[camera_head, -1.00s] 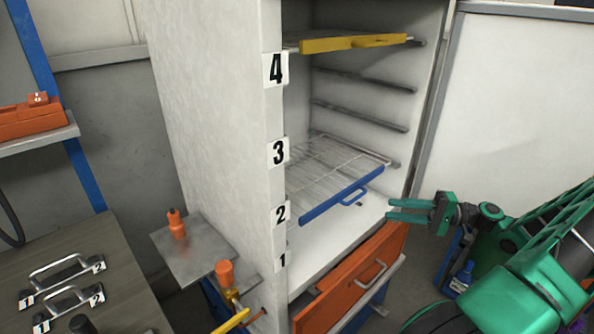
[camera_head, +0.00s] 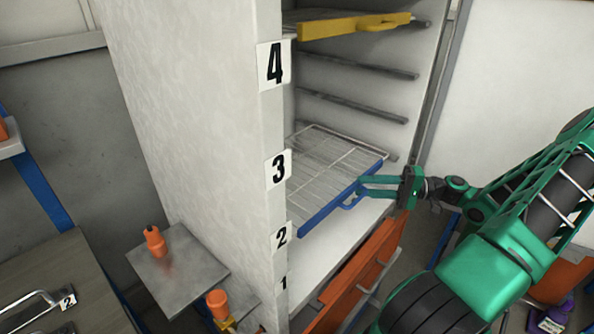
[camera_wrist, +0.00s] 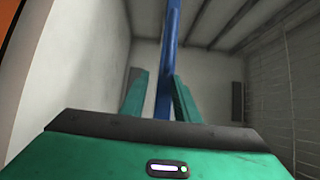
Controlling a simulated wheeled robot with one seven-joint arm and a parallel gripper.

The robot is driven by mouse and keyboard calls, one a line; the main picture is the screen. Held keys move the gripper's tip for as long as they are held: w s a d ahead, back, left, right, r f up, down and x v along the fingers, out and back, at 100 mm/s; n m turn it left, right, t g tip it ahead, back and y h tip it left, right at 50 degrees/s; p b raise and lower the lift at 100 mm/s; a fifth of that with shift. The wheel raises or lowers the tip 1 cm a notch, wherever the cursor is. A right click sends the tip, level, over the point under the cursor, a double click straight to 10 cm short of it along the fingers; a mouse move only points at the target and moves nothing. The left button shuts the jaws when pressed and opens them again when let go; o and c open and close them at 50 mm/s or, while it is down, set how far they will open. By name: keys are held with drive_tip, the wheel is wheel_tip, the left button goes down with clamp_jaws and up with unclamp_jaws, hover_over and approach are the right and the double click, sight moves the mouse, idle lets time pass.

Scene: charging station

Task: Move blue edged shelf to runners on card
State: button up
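The blue edged shelf (camera_head: 341,199) is a wire rack with a blue front bar and a small blue handle. It sits low in the white cabinet, its left front corner near the 2 label (camera_head: 281,237). My gripper (camera_head: 362,187) is at the right part of the blue bar, by the handle. In the wrist view its green fingers (camera_wrist: 160,97) are apart, with the blue bar between them in the picture. I cannot tell whether they touch it. Labels 3 (camera_head: 278,169), 4 (camera_head: 274,63) and 1 (camera_head: 284,283) mark the cabinet's front edge. I cannot make out a separate card.
A yellow edged shelf (camera_head: 352,25) sits higher up near the 4 label. Empty runners (camera_head: 352,104) show on the right inner wall between the shelves. An orange drawer front (camera_head: 352,282) stands below. A metal plate with an orange-handled item (camera_head: 155,241) is at left.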

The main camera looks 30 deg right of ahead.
sight(340, 182)
drive_tip(key=x, duration=0.8)
drive_tip(key=shift+w+r, duration=0.1)
drive_tip(key=shift+r, duration=0.05)
drive_tip(key=shift+c, duration=0.3)
clamp_jaws()
